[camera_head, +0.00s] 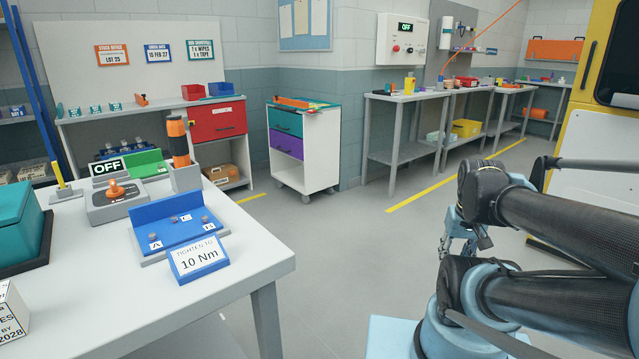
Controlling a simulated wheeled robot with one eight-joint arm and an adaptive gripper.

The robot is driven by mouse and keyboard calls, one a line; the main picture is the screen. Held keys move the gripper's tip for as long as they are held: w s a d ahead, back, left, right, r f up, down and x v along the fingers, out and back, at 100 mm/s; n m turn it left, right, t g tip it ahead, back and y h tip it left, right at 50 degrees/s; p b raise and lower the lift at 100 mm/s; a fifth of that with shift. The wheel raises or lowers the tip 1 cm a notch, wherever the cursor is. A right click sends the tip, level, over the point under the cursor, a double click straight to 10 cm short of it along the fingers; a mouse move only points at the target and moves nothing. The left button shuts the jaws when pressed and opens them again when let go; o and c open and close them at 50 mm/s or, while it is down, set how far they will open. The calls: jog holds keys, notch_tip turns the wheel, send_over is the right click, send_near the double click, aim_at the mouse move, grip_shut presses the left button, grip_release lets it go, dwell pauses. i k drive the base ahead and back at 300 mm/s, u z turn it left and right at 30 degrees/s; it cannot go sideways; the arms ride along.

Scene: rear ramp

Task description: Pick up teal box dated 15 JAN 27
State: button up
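Several small teal-and-white boxes stand in a row on the back-left bench: a left one (77,112), a middle one (96,109) and a right one (115,107). Their print is too small to read, so I cannot tell which is dated 15 JAN 27. A large teal case (18,225) sits at the left edge of the near table, with no date visible. My gripper (462,245) is at right, partly hidden by my arm, far from the boxes. I see nothing held, and its finger opening is unclear.
The near white table (110,305) bears a blue fixture (180,225), a "10 Nm" sign (199,260) and an OFF box (117,200). A drawer cart (305,148) stands behind. Back-wall signs include one ending "FEB 27" (158,53). Grey floor (345,270) is clear in the middle.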

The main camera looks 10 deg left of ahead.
aim_at(113, 106)
jog(key=i, duration=1.9)
jog(key=u, duration=2.15)
jog(key=i, duration=3.5)
